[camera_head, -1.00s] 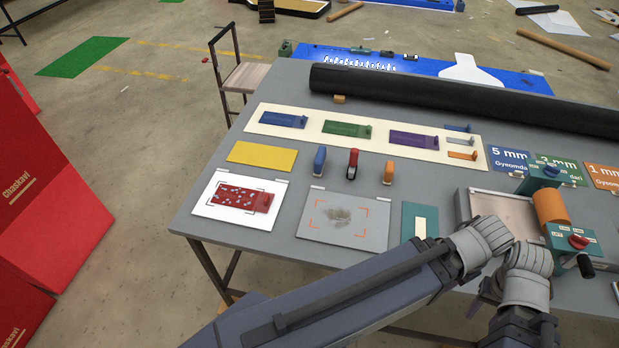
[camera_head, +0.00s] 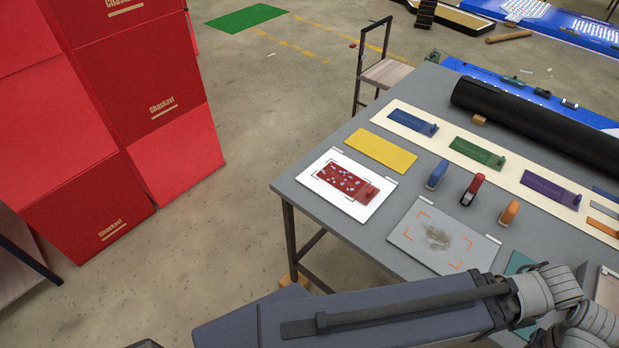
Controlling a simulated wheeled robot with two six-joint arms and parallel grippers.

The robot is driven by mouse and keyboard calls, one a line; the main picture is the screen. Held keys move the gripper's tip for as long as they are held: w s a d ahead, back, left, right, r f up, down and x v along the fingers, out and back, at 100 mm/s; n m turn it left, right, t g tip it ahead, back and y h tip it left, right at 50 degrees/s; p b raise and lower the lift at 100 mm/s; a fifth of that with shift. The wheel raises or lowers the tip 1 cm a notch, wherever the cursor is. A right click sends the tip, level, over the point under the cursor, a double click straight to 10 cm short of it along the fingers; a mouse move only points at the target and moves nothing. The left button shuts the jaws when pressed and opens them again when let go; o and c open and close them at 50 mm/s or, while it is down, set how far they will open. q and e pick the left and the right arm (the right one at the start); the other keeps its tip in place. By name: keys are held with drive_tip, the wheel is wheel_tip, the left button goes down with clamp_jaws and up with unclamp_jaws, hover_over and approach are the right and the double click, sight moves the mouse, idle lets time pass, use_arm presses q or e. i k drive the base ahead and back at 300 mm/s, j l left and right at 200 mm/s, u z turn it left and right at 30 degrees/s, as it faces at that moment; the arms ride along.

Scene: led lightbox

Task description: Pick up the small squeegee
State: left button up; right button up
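Three small tools stand in a row on the grey table (camera_head: 330,202): a blue one (camera_head: 437,175), a red and black one (camera_head: 473,188) and an orange one (camera_head: 509,212). I cannot tell by shape which of these, if any, is the small squeegee. The arm from the left stretches across the bottom of the view, and its grey wrist joints are at the lower right, in front of the table's near side. Neither gripper's fingers are in view.
A white card with a red patch (camera_head: 362,211), a yellow sheet (camera_head: 381,150), a grey plate with a smudge (camera_head: 405,238) and a cream strip with coloured pieces (camera_head: 463,142) lie on the table. A black roll (camera_head: 540,128) lies behind. Red boxes (camera_head: 178,150) stand left; floor between is clear.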

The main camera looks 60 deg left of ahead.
sight(507, 215)
drive_tip(key=u, duration=1.45)
drive_tip(key=i+l, duration=0.15)
drive_tip(key=i+l+u, duration=0.15)
drive_tip(key=l, duration=0.25)
